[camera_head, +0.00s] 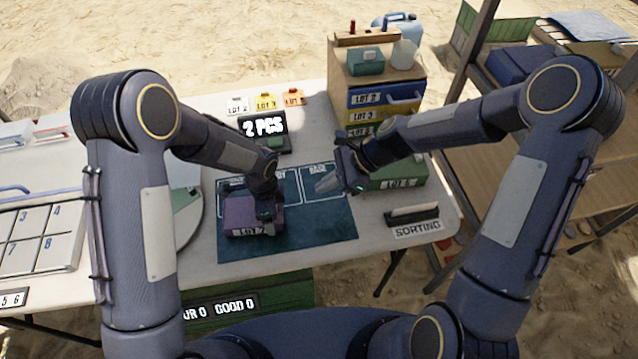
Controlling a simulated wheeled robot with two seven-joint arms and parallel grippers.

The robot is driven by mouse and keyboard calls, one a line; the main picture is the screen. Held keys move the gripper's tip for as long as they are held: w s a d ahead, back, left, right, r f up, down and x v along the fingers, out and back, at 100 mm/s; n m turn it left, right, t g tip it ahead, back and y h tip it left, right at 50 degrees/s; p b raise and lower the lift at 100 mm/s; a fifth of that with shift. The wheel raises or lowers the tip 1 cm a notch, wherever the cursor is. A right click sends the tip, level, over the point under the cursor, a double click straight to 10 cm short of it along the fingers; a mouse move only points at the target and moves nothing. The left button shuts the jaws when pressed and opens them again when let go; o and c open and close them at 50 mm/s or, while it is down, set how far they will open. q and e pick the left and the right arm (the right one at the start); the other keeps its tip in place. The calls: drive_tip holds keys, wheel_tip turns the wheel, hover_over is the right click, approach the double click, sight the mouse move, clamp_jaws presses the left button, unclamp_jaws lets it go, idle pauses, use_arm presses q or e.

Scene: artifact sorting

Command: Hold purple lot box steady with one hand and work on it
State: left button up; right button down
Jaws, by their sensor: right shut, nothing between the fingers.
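The purple lot box (238,219) lies on the dark teal mat (320,245), toward its left side. Its front label is partly readable as LOT. My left gripper (265,212) is down at the right side of the box and overlaps it in this view. Whether its fingers are closed on the box is hard to see. My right gripper (326,184) is shut and empty over the mat's right part, near the area marked BASE, to the right of the purple box and apart from it.
A green lot box (398,178) stands right of the mat, behind my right gripper. A SORTING sign (417,229) with a dark tray is at the table's right front. A 2 PCS display (263,127) and a drawer cabinet (350,75) stand at the back. A numbered tray (40,235) is left.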

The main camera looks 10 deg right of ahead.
sight(281, 208)
drive_tip(key=x, duration=0.7)
drive_tip(key=shift+a+f, duration=0.25)
drive_tip(key=shift+a, duration=1.9)
drive_tip(key=shift+a, duration=0.1)
